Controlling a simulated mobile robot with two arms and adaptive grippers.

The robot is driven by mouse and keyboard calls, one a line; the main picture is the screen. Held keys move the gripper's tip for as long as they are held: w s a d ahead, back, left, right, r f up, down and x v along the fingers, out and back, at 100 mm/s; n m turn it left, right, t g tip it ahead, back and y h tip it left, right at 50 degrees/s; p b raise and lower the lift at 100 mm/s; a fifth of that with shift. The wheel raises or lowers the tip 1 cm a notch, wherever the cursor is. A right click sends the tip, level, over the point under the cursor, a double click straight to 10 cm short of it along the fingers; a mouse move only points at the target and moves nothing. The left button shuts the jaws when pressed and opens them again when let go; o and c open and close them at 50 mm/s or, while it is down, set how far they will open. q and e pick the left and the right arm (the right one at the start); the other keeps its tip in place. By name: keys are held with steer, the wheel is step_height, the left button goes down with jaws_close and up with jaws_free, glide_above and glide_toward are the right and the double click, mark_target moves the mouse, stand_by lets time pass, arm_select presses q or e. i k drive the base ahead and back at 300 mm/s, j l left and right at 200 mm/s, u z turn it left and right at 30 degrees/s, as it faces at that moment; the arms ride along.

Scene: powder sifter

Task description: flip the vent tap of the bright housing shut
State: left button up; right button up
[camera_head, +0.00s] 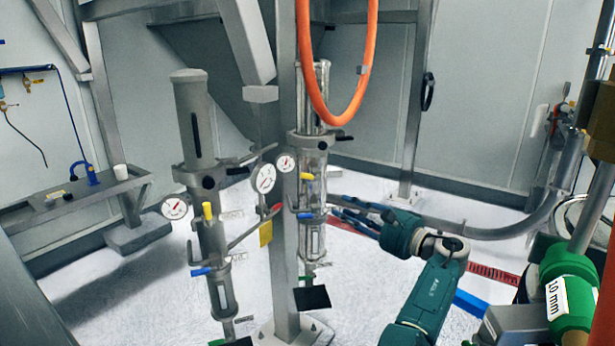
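The bright housing (314,145) is a shiny upright cylinder on the centre post. A short yellow tap handle (306,176) sits on its front, lying about level, and a blue handle (305,215) is lower down. No readable label shows which of them is the vent tap. My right gripper is not in view.
A dull grey housing (193,120) with its own yellow and blue handles stands left. Round gauges (263,178) lie between the housings. An orange hose (366,70) hangs above. A green fitting (567,285) is close at right. A bench (50,205) stands far left.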

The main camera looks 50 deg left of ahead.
mark_target(310, 177)
steer(key=i+j, duration=0.1)
steer(key=j, duration=0.25)
steer(key=i+j, duration=0.1)
steer(key=j, duration=1)
